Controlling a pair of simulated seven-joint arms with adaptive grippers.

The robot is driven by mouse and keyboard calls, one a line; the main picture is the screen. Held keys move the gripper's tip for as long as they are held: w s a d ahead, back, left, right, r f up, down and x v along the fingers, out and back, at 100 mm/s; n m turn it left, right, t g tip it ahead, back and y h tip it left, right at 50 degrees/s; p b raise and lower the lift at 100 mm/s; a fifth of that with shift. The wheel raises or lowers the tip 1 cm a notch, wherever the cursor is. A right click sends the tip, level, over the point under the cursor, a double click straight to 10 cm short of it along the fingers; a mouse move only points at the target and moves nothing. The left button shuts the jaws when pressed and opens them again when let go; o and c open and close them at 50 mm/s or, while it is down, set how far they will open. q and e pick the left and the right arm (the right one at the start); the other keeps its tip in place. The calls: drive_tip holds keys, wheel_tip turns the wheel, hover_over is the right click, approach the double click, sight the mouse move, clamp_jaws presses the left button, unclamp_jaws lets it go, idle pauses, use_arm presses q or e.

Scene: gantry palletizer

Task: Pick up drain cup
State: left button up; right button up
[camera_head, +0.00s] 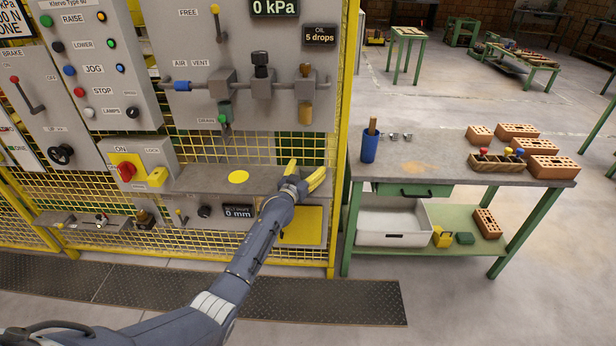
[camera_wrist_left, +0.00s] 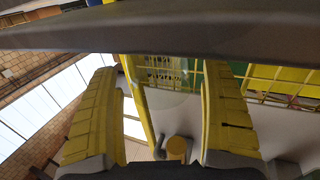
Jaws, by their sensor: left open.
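My left gripper (camera_head: 312,176) is open at the right end of the grey shelf below the control panel. In the left wrist view its two yellow fingers (camera_wrist_left: 163,115) stand wide apart. A faint, clear rounded shape (camera_wrist_left: 168,103) shows between them; I cannot tell whether it is a cup or whether a finger touches it. I see no thing marked as the drain cup. A blue cup (camera_head: 369,149) with a brown stick in it stands upright on the workbench, right of the gripper and apart from it. The drain valve (camera_head: 224,113) is on the panel.
The workbench (camera_head: 420,170) carries bricks (camera_head: 516,131) and a wooden tool tray (camera_head: 494,163). A white bin (camera_head: 394,239) is on its lower shelf. A yellow post (camera_head: 346,120) stands between panel and bench. The grey shelf (camera_head: 203,179) has a yellow disc (camera_head: 239,177).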

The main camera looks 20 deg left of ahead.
use_arm(q)
drive_tip(key=shift+w, duration=0.2)
drive_tip(key=c, duration=1.3)
